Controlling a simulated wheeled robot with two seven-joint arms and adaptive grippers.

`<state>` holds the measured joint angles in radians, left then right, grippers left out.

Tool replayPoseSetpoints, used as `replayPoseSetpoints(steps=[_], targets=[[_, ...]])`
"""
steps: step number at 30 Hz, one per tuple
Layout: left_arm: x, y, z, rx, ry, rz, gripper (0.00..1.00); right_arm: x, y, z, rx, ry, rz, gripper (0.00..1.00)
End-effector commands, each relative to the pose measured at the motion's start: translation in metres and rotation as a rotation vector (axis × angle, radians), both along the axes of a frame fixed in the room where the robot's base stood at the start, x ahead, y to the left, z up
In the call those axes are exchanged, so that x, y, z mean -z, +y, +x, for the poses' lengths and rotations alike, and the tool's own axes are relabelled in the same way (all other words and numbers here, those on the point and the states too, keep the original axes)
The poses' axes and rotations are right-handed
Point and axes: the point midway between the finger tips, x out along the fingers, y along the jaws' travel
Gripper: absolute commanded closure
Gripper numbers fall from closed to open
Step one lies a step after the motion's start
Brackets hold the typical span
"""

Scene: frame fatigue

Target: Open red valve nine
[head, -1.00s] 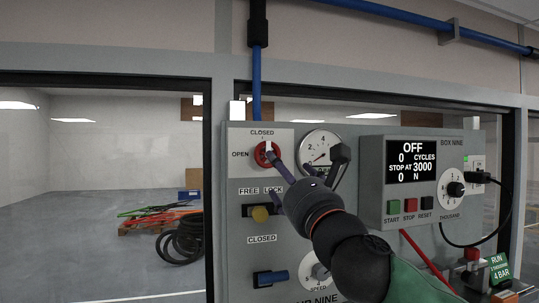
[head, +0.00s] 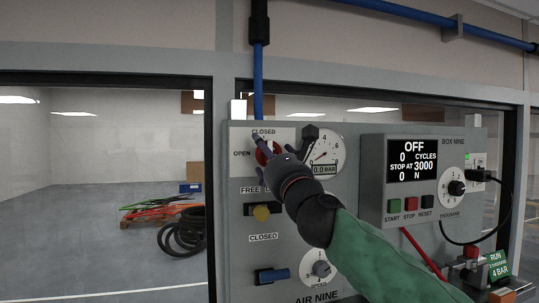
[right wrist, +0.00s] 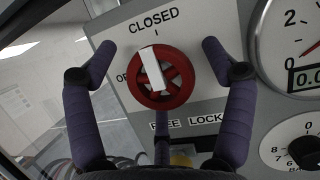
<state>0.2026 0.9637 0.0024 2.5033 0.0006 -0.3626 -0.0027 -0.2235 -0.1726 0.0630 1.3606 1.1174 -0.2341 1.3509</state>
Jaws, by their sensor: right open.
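The red valve (right wrist: 160,78) is a round red handwheel with a white bar across it, on a white plate marked CLOSED above and OPEN at its left. In the right wrist view the bar points roughly up toward CLOSED, with the camera tilted. In the head view the red valve (head: 267,152) is partly hidden by my right gripper (head: 271,146). In the right wrist view my right gripper (right wrist: 158,60) is open, its purple fingers on either side of the wheel with gaps visible. A third finger shows below the wheel. My left gripper is not in view.
A pressure gauge (head: 323,152) reading 0.0 BAR is close right of the valve. The box nine display (head: 419,160) reads OFF. A blue pipe (head: 257,80) rises above the panel.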

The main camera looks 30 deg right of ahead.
Motion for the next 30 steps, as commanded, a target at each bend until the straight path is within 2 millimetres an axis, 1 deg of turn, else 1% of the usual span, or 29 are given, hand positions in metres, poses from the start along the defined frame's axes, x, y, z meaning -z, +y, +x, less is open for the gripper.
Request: replayPoseSetpoints(steps=[1, 2, 3, 5, 6, 7, 8, 14, 20, 26, 30], targets=[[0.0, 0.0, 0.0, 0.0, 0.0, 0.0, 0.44, 0.0, 0.0, 0.0, 0.0, 0.0, 0.0, 0.17], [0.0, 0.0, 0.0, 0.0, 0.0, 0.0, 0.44, 0.0, 0.0, 0.0, 0.0, 0.0, 0.0, 0.22], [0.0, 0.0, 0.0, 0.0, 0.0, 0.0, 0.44, 0.0, 0.0, 0.0, 0.0, 0.0, 0.0, 0.34], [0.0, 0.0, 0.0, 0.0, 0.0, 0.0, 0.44, 0.0, 0.0, 0.0, 0.0, 0.0, 0.0, 0.51], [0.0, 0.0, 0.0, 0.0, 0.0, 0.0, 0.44, 0.0, 0.0, 0.0, 0.0, 0.0, 0.0, 0.62], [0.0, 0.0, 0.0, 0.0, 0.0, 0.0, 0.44, 0.0, 0.0, 0.0, 0.0, 0.0, 0.0, 0.71], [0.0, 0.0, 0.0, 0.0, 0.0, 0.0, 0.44, 0.0, 0.0, 0.0, 0.0, 0.0, 0.0, 0.72], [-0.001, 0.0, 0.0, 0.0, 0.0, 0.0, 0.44, -0.001, 0.0, -0.001, 0.001, 0.001, -0.005, 0.72], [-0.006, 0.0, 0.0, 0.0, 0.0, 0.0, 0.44, -0.002, -0.001, -0.001, 0.002, 0.012, -0.054, 0.72], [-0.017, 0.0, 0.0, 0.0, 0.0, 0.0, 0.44, -0.004, -0.002, -0.001, 0.004, 0.041, -0.173, 0.72], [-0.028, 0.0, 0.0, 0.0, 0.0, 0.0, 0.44, -0.005, -0.002, -0.001, 0.005, 0.069, -0.291, 0.72]])
